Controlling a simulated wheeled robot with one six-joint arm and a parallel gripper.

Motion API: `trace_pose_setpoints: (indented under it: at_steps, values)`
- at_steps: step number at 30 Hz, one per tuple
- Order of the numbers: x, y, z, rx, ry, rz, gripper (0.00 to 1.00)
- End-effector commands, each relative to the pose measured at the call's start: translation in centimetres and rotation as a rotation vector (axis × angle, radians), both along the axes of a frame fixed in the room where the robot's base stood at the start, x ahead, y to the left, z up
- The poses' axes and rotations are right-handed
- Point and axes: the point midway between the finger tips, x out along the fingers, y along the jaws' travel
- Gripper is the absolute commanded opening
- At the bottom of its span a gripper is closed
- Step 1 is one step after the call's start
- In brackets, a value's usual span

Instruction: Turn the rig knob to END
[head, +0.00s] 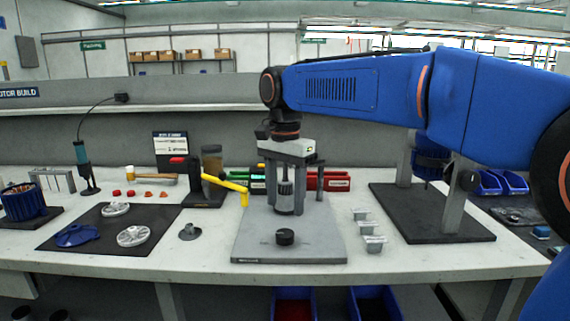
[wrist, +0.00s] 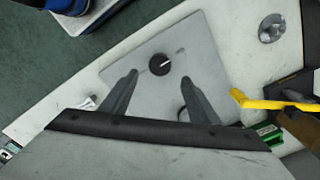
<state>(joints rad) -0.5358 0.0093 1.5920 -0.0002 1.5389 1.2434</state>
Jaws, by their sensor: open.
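The rig is a flat grey plate (head: 245,250) on the workbench, also in the wrist view (wrist: 205,35). Its round black knob (head: 285,237) sits near the plate's front edge. In the wrist view the knob (wrist: 159,64) has a white pointer line aimed up and right. A faint dark mark lies on the plate beside it, too small to read. My gripper (head: 286,208) points down over the plate, behind the knob. In the wrist view my gripper (wrist: 159,76) is open, its fingers on either side of the knob's line and apart from it. No END label is readable.
A black mat (head: 100,235) with parts is at left.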

Motion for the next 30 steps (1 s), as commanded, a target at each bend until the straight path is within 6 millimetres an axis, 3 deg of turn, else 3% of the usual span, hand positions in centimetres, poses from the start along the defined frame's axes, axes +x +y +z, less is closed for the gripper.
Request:
trace_pose_setpoints:
  at_steps: [6,13,19,30]
  values:
    - [0.1,0.0,4.4,0.001,-0.002,0.0,0.55]
    - [0.1,0.0,7.8,0.0,-0.001,0.0,0.55]
    - [0.0,0.0,9.0,0.0,0.0,0.0,0.55]
    - [-0.1,-0.2,9.1,0.0,-0.001,0.001,0.55]
